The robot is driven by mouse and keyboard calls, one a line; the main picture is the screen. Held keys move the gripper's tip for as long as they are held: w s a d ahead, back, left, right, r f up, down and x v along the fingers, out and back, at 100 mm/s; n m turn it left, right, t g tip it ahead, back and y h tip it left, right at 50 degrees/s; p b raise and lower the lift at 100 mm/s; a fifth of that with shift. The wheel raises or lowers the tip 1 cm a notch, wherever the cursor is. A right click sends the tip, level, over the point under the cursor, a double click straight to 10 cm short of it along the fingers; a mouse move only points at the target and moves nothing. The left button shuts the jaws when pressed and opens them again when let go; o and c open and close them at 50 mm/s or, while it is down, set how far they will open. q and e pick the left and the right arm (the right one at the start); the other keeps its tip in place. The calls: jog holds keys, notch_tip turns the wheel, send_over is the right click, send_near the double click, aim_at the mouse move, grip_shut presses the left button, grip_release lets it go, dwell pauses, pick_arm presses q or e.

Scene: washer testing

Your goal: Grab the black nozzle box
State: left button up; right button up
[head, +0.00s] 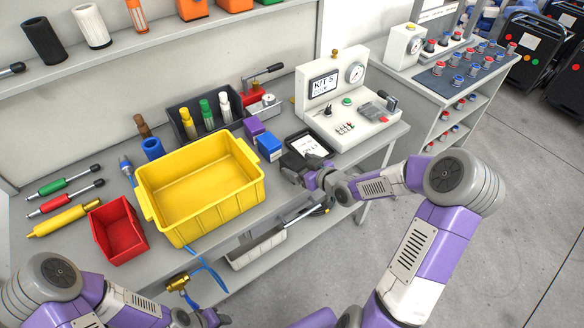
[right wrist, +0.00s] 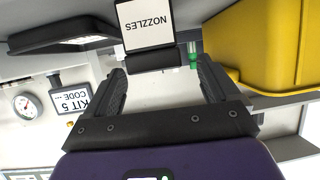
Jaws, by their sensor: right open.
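The black nozzle box (right wrist: 152,61) shows at the top of the right wrist view, which is upside down. It has a white label reading NOZZLES. My right gripper (right wrist: 163,82) is open, its two fingers spread to either side of the line to the box. The box lies beyond the fingertips, and nothing is between the fingers. In the head view my right gripper (head: 298,172) is over the bench's front edge, beside the tablet. I cannot pick out the box clearly there. My left gripper (head: 207,318) is partly visible at the bottom edge; its jaws are unclear.
A large yellow bin (head: 189,225) and a red bin (head: 119,248) stand on the left. Blue (head: 269,147) and purple (head: 254,128) boxes stand beside the yellow bin. A black bottle holder (head: 184,126) is behind.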

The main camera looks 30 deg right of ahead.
aim_at(297, 164)
jog(key=x, duration=0.2)
jog(key=b+x, duration=0.1)
jog(key=x, duration=0.1)
jog(key=shift+d+f, duration=0.15)
jog(key=shift+f, duration=0.1)
jog(key=shift+w, duration=0.25)
jog(key=shift+c, duration=0.3)
jog(key=c, duration=1.1)
